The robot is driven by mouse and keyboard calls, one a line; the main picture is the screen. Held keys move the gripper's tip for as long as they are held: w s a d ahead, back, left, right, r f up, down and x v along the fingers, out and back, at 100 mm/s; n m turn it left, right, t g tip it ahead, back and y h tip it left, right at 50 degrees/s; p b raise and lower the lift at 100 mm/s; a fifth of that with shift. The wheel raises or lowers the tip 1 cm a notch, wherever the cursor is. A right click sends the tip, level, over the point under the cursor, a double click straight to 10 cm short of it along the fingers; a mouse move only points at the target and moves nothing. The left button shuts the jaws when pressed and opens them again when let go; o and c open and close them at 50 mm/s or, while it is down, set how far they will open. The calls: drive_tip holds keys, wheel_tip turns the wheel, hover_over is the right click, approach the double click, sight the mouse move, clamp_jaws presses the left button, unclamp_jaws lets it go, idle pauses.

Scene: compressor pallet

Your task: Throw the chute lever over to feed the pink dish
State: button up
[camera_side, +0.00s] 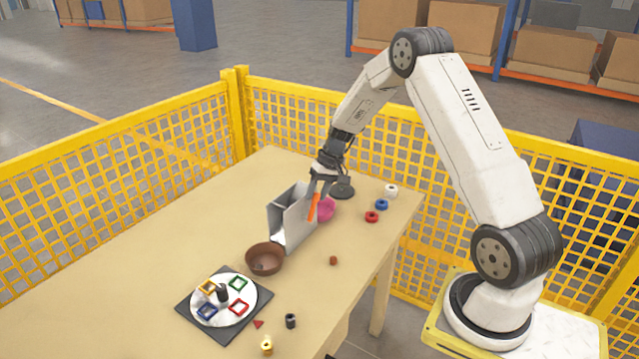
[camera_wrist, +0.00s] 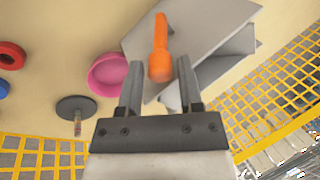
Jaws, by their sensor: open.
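The orange chute lever (camera_wrist: 160,48) stands at the grey chute (camera_wrist: 205,28), and in the wrist view its near end lies between my gripper's (camera_wrist: 160,88) two open fingers. I cannot tell whether either finger touches it. In the side view the lever (camera_side: 313,206) leans slightly, its top just below my gripper (camera_side: 322,182). The grey chute (camera_side: 287,215) stands upright on the table. A brown bowl (camera_side: 279,266) stands at the chute's near end.
A dark round stand (camera_side: 342,191) is close behind my gripper. White (camera_side: 391,191), blue (camera_side: 382,204) and red (camera_side: 371,216) rings lie to the right. A turntable with coloured frames (camera_side: 248,309) is at the front. Yellow mesh fencing (camera_side: 400,135) borders the table; its left part is clear.

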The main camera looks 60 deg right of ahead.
clamp_jaws()
idle(1.4)
